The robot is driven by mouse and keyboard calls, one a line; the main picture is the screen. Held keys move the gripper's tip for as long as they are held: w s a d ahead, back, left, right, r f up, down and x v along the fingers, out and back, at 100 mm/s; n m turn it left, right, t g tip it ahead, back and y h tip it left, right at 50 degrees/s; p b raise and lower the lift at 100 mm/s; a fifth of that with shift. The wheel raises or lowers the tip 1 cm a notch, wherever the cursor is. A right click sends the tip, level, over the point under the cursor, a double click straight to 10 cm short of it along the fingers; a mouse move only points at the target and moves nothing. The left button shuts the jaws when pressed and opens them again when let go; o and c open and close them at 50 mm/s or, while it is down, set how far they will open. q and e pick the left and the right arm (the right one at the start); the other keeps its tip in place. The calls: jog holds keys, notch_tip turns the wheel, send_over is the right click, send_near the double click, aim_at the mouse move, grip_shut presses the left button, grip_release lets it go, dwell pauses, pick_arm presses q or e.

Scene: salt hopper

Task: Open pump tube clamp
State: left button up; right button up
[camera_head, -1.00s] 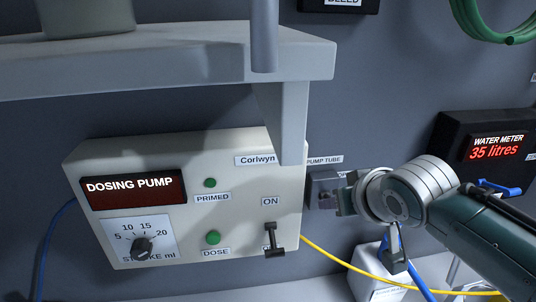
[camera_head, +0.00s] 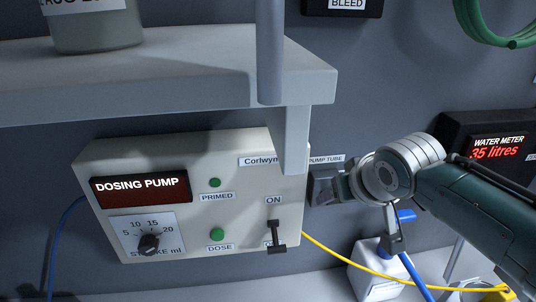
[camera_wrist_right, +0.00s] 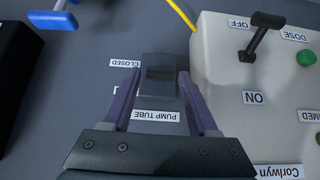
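The pump tube clamp is a small dark grey block (camera_head: 322,188) on the wall at the right side of the dosing pump box. In the right wrist view the clamp (camera_wrist_right: 160,72) lies between my finger tips, above the PUMP TUBE label (camera_wrist_right: 156,116) and beside the CLOSED label (camera_wrist_right: 125,64). My right gripper (camera_head: 342,188) is at the clamp in the head view, and its two fingers (camera_wrist_right: 159,80) stand apart, one on each side of it. I cannot make out firm contact. My left gripper is not in view.
The dosing pump box (camera_head: 250,190) with its black switch lever (camera_head: 276,236) stands close left of the clamp. A shelf (camera_head: 200,75) and its bracket overhang it. A white container (camera_head: 372,270) with a blue tube is below. The water meter (camera_head: 495,147) is at right.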

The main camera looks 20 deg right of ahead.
jog(key=shift+o, duration=0.8)
jog(key=shift+s+r, duration=0.1)
jog(key=v, duration=0.9)
jog(key=shift+s+r, duration=0.2)
jog(key=shift+r, duration=0.1)
jog(key=shift+a, duration=0.1)
jog(key=s+a+r+n+g+y+p, duration=0.1)
jog(key=s+a+r+n+g+p, duration=0.1)
jog(key=s, duration=0.8)
jog(key=s+a+r+n+g+y+p, duration=0.1)
jog(key=s+a+r+p, duration=0.3)
jog(key=s, duration=0.6)
jog(key=shift+a+n+g+p, duration=0.5)
jog(key=shift+a+n+p, duration=0.4)
jog(key=shift+a+p, duration=0.25)
jog(key=shift+s+r, duration=0.1)
